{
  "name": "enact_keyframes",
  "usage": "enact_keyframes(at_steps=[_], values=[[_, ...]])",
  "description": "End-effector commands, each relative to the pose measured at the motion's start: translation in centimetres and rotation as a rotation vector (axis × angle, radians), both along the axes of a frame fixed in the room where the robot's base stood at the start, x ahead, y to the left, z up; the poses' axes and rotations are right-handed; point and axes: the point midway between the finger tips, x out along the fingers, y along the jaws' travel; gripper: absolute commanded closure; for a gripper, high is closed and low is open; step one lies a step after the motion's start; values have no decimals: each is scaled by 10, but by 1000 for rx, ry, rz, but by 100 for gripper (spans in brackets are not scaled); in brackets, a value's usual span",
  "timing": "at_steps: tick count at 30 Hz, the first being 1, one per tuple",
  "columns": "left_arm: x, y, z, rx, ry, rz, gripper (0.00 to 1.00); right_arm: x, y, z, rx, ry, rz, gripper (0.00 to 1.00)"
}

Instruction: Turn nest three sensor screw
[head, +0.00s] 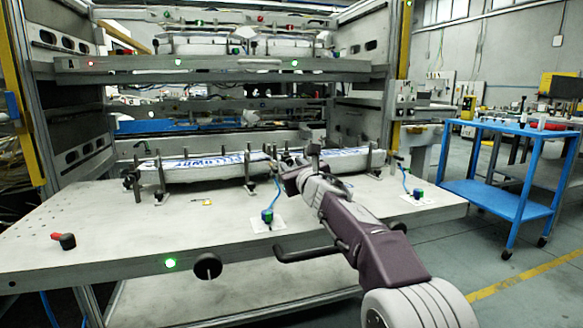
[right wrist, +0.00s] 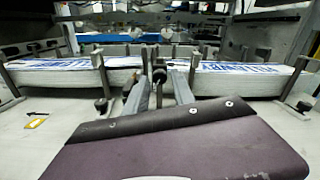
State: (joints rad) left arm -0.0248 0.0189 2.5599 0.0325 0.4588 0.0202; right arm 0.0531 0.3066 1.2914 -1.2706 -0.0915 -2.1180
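My right gripper (head: 298,172) reaches over the table to the near side of the label stack (head: 205,172). In the right wrist view its two grey fingers (right wrist: 160,92) stand apart, with a dark upright post (right wrist: 158,72) showing between their tips. I cannot tell whether they touch it. A blue-and-green sensor (head: 267,215) with a cable sits on a white plate, left of my right forearm. A similar sensor (head: 417,193) is to the right. Which nest is number three, and its screw, cannot be made out. My left gripper is not in view.
A red-and-black tool (head: 64,240) lies at the table's left, and a small yellow piece (head: 203,202) lies near the stack. Metal posts and clamps surround the stack. A shelf (head: 215,66) crosses above. A blue cart (head: 500,195) stands right. The front-left tabletop is mostly clear.

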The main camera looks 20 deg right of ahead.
Motion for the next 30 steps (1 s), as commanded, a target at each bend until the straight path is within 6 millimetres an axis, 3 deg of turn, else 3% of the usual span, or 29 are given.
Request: enact_keyframes(at_steps=[5,12,24,30], values=[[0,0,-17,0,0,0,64,-34,-2,-3,0,-2,0,70],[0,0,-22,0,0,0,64,-72,-3,-1,0,-1,-2,70],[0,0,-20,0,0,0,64,-79,-3,2,0,0,-1,70],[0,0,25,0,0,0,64,-78,-3,46,0,0,-1,70]])
